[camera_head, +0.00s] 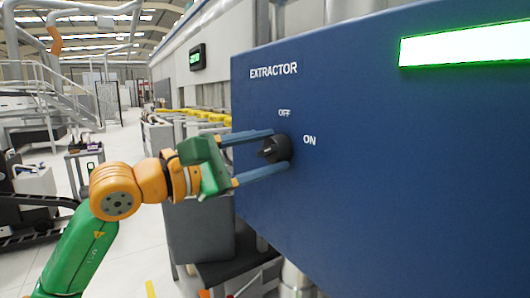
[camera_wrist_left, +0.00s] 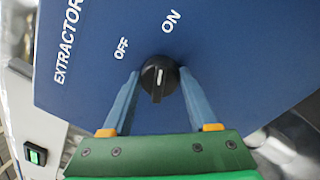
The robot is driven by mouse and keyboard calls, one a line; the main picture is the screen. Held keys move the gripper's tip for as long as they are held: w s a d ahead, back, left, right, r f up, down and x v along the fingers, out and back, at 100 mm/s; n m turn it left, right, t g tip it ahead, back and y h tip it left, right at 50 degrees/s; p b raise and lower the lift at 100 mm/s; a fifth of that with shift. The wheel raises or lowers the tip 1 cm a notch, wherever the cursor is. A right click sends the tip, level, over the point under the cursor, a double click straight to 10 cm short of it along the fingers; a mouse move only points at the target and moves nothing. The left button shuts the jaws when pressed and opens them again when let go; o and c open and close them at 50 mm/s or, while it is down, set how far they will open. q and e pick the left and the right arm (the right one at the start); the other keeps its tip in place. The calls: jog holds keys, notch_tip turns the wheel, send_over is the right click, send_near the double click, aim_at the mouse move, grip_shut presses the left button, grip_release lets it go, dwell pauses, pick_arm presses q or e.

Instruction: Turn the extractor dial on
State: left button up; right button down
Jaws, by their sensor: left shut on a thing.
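The extractor dial (camera_head: 275,149) is a round black knob on the front of a blue cabinet (camera_head: 380,140) lettered EXTRACTOR. OFF is printed above it and ON to its upper right. In the left wrist view the dial (camera_wrist_left: 159,78) shows a short white line on its raised ridge. My left gripper (camera_head: 272,152) is shut on the dial, one blue finger on each side. In the left wrist view its fingertips (camera_wrist_left: 159,72) flank the knob. My right gripper is not in view.
A lit green-white display (camera_head: 466,45) is at the cabinet's upper right. The cabinet's left edge is close to my left gripper. Open floor (camera_head: 130,150) lies to the left.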

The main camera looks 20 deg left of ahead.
pick_arm(q)
jog(key=m, duration=0.5)
jog(key=shift+h, duration=0.3)
jog(key=shift+m, duration=0.3)
jog(key=o, duration=1.4)
jog(key=shift+f, duration=0.1)
jog(key=shift+s+a+f, duration=0.15)
jog(key=shift+s+a, duration=0.05)
jog(key=b+v, duration=0.1)
jog(key=v, duration=0.3)
jog(key=b+v, duration=0.1)
jog(key=v, duration=0.1)
jog(key=shift+s+a+r+b, duration=0.15)
jog(key=shift+s+r+b, duration=0.1)
jog(key=shift+b, duration=0.1)
